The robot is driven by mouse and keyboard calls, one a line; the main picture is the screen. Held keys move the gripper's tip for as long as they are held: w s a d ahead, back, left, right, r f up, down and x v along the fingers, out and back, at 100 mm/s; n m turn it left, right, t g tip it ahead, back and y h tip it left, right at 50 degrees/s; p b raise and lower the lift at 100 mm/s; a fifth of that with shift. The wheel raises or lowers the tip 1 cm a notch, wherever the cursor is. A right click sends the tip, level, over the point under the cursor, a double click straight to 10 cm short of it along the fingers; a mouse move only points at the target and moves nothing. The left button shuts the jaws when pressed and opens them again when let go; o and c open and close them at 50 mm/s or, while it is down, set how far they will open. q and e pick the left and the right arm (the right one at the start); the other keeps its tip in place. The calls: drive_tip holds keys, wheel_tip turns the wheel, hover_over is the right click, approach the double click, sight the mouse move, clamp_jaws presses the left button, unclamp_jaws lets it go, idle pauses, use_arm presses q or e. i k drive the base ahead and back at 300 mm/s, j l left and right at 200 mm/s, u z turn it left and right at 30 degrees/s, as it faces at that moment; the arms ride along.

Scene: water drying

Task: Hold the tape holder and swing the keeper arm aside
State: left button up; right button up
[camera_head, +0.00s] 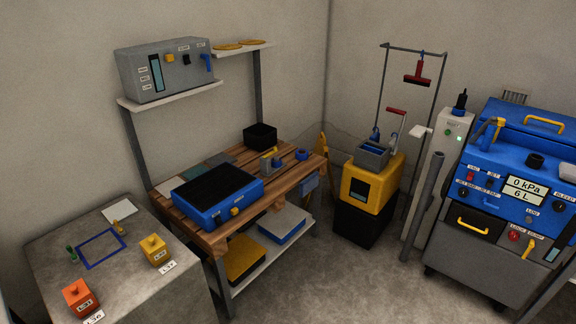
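A small grey holder with a yellow arm on top (268,162), which looks like the tape holder, stands on the wooden workbench (309,171) near its right end. A blue piece on its right side may be part of it. A blue roll (302,154) lies just to the right, apart from the holder. The yellow part looks like the keeper arm, but it is too small to tell its exact position. Neither of my grippers shows in this view.
A blue case with a black top (215,193) fills the bench's left part. A black bin (260,136) stands behind the holder. A yellow bucket unit (371,186) stands right of the bench, and a blue machine (510,165) farther right. Floor in front is clear.

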sight(275, 149)
drive_tip(key=i+u, duration=0.1)
drive_tip(key=i, duration=0.5)
drive_tip(key=i+l+u, duration=0.1)
drive_tip(key=i, duration=0.5)
